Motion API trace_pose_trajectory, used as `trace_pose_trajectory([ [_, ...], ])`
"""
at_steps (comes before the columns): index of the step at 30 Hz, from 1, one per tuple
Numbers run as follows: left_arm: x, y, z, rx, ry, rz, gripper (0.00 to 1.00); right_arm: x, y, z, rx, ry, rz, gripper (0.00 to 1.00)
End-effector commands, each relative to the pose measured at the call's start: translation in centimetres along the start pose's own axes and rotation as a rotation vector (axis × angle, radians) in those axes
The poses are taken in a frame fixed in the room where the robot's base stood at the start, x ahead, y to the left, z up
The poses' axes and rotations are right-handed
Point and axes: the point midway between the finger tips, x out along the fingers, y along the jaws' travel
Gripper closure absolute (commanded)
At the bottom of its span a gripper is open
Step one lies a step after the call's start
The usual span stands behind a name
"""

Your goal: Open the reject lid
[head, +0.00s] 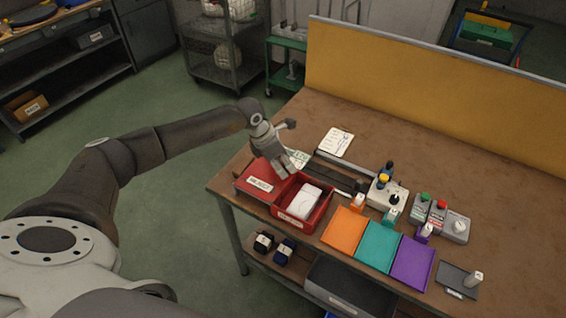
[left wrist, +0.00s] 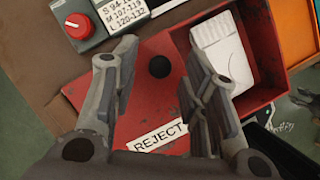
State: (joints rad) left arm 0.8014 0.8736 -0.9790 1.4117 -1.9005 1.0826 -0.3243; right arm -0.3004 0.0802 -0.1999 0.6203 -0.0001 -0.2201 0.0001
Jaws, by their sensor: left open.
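The red reject lid (head: 256,180) lies flat on the left part of a red box at the left end of the workbench. In the left wrist view the lid (left wrist: 115,92) has a round black knob (left wrist: 159,67) and a white REJECT label (left wrist: 157,136). My left gripper (head: 287,170) points down over the lid. In the wrist view its open fingers (left wrist: 160,58) appear on either side of the knob; whether they touch it I cannot tell. The knob is hidden in the head view.
An open red bin (head: 303,201) holding a white item adjoins the lid on the right. Orange (head: 344,228), teal (head: 379,245) and purple (head: 413,262) mats lie further right. A yellow partition (head: 430,85) backs the bench.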

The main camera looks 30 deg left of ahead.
Motion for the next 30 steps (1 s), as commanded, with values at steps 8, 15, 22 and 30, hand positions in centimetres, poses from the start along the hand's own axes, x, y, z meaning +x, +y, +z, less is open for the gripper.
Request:
trace_pose_trajectory([
  [8,-1.8,0.1,0.0,0.0,-0.001,0.002,0.59,0.0,0.1,0.0,-0.001,0.0,0.001,0.6],
  [15,-6.9,0.1,0.0,0.001,-0.001,0.003,0.59,0.0,0.0,0.0,0.0,0.0,0.0,0.6],
  [22,-10.8,0.1,0.0,0.0,0.0,0.002,0.59,0.0,0.0,0.0,0.0,0.0,0.0,0.6],
  [30,-12.0,0.0,0.0,0.0,0.001,-0.001,0.59,0.0,0.0,0.0,0.0,0.0,0.0,0.6],
])
